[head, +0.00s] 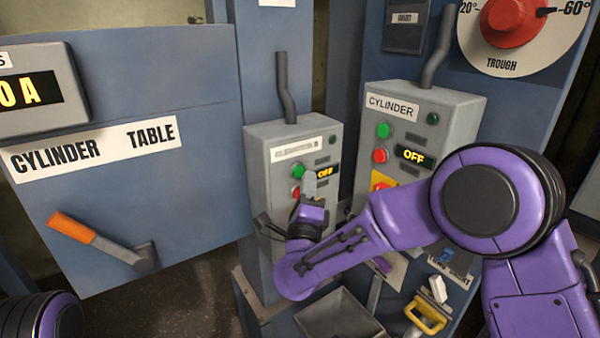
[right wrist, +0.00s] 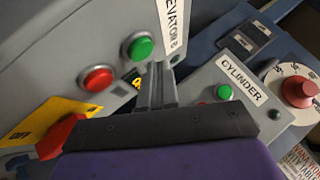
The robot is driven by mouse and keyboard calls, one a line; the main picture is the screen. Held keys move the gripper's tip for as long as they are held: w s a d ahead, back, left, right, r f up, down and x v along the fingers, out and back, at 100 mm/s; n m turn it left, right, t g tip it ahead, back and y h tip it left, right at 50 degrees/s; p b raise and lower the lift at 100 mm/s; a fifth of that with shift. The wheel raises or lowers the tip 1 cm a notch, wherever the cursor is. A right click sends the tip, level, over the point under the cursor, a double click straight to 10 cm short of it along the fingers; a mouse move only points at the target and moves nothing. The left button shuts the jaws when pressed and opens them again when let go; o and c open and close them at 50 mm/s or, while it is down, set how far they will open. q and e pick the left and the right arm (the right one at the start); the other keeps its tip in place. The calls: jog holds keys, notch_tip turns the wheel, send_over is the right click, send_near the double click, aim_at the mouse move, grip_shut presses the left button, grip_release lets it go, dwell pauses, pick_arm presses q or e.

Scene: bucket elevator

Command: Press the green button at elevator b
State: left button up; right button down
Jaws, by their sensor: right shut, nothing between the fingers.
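The elevator B control box (head: 262,165) is a grey box with a worn label, a green button (head: 298,171) and a lit display reading OFF (head: 326,171). In the right wrist view the green button (right wrist: 140,47) is in plain sight, with a red button (right wrist: 97,78) beside it and the label (right wrist: 175,28) ending in "EVATOR B". My right gripper (head: 309,182) is shut and empty, its fingertips in front of the panel just right of the green button. The fingers (right wrist: 157,85) partly hide the display. I cannot tell whether they touch the panel. My left gripper is out of view.
A similar box labelled CYLINDER (head: 391,106) stands to the right, with its own green button (head: 384,130), red button and OFF display. My right forearm passes in front of it. An orange-handled lever (head: 72,227) is at left, a red trough dial (head: 510,22) at top right.

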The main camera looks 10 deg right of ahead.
dwell(0.6)
jog(key=shift+w+a+b, duration=0.1)
jog(key=shift+w+b, duration=0.2)
jog(key=shift+w, duration=0.1)
jog(key=shift+w+a+b, duration=0.2)
jog(key=shift+w+b, duration=0.1)
jog(key=shift+w, duration=0.1)
dwell(0.6)
jog(key=shift+s, duration=0.15)
jog(key=shift+s+d, duration=0.3)
jog(key=shift+s, duration=0.35)
jog(key=shift+s, duration=0.1)
